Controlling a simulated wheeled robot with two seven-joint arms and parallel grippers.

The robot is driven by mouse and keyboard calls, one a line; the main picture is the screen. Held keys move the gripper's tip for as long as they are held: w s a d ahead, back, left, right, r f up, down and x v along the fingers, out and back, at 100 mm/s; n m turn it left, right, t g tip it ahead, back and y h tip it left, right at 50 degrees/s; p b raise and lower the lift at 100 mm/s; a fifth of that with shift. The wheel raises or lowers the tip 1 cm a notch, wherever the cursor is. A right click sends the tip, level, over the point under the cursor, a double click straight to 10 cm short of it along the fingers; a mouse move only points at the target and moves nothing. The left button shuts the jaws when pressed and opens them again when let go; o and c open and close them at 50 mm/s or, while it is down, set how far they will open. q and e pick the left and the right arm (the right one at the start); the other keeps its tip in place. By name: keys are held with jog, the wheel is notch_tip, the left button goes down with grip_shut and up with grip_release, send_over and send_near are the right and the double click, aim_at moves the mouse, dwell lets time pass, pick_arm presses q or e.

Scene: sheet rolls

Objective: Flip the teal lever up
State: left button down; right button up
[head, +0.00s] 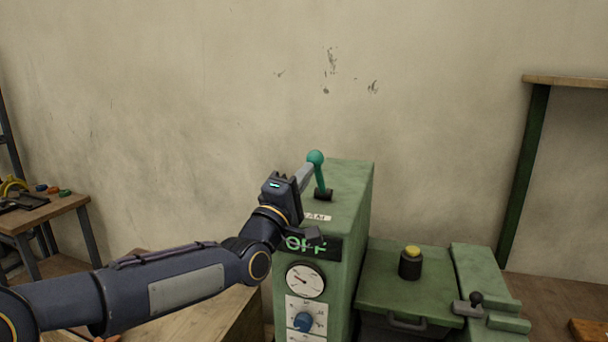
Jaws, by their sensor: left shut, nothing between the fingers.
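The teal lever (318,172) stands on top of a green machine cabinet (350,205), its round knob up and its foot in a black slot. It leans slightly to the left. My left gripper (307,172) is shut and empty. Its fingertips are at the left of the lever, just below the knob, and look close to it or touching; I cannot tell which. The display (308,245) on the cabinet front reads OFF, partly covered by my left wrist. My right gripper is not in view.
A gauge (305,281) and a blue dial (303,321) sit below the display. Right of the cabinet is a lower green machine part with a yellow button (412,252) and a small black-knobbed handle (474,302). A wooden bench (48,212) with tools stands far left.

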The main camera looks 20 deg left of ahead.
aim_at(311, 153)
pick_arm(q)
jog(key=shift+r, duration=0.1)
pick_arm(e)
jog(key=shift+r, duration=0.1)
pick_arm(q)
jog(key=shift+w+r+g+p, duration=0.25)
jog(key=shift+r+g+p, duration=0.15)
jog(key=shift+r+p, duration=0.45)
jog(key=shift+w+d+r+n+g+y+p, duration=0.1)
jog(key=shift+w+r+n+g+y+p, duration=0.35)
jog(key=shift+w+r+g+p, duration=0.65)
jog(key=a+x, duration=0.2)
jog(key=x, duration=0.8)
jog(key=shift+w+r+b, duration=0.2)
jog(key=shift+r+b, duration=0.1)
jog(key=shift+r, duration=0.05)
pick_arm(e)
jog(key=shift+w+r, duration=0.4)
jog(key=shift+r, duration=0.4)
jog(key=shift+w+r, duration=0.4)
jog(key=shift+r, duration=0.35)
pick_arm(q)
jog(key=shift+a+r, duration=0.1)
